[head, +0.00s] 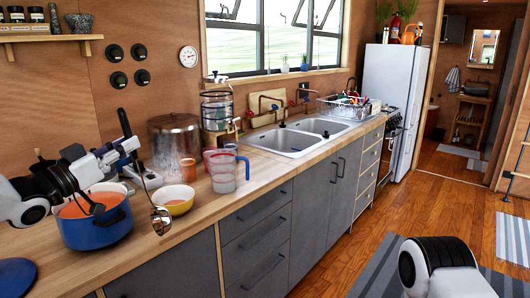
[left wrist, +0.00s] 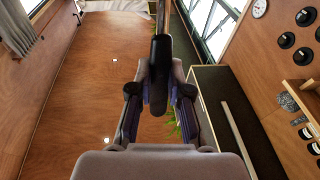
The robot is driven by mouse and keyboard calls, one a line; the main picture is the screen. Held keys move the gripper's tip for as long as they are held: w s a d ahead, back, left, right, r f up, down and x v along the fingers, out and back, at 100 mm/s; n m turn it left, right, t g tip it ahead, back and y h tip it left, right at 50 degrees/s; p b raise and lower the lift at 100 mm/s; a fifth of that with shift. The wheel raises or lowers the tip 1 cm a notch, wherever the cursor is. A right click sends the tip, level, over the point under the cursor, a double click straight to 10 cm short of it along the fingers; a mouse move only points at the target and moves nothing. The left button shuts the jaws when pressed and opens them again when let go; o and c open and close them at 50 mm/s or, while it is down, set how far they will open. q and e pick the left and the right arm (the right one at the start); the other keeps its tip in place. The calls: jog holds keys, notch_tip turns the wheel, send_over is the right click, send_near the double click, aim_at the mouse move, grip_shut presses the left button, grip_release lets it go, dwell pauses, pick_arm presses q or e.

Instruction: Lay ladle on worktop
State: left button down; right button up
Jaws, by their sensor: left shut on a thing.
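The ladle has a black handle (head: 124,123) and a metal bowl (head: 160,221). My left gripper (head: 132,147) is shut on its handle and holds it tilted, handle end up and bowl down. The bowl hangs to the right of the blue pot, near the front of the wooden worktop (head: 120,262); I cannot tell whether it touches the wood. In the left wrist view the black handle (left wrist: 159,75) sits between the fingers of my left gripper (left wrist: 160,92). My right gripper is out of view.
A measuring jug (head: 224,178), cups and a large steel pot (head: 172,137) are behind. A blue lid (head: 15,277) lies at left. Bare wood shows in front of the pot.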

pick_arm(q)
jog(key=s+d+f+m+g+h+p, duration=0.1)
jog(key=s+f, duration=0.5)
jog(key=f, duration=0.6)
jog(key=s+d+f+m+g+h+p, duration=0.1)
jog(key=s+d+f, duration=0.4)
jog(key=f, duration=0.7)
jog(key=s+d+f+m+g+h+p, duration=0.1)
jog(key=s+d+f+m+g+h, duration=0.1)
jog(key=s+f, duration=0.6)
notch_tip(320, 180, down, 4)
jog(key=shift+s+d+r+g+h, duration=0.1)
jog(key=shift+s+d+g+h, duration=0.15)
jog(key=shift+d+g+h, duration=0.45)
jog(key=shift+w+d, duration=0.1)
jog(key=shift+d, duration=0.15)
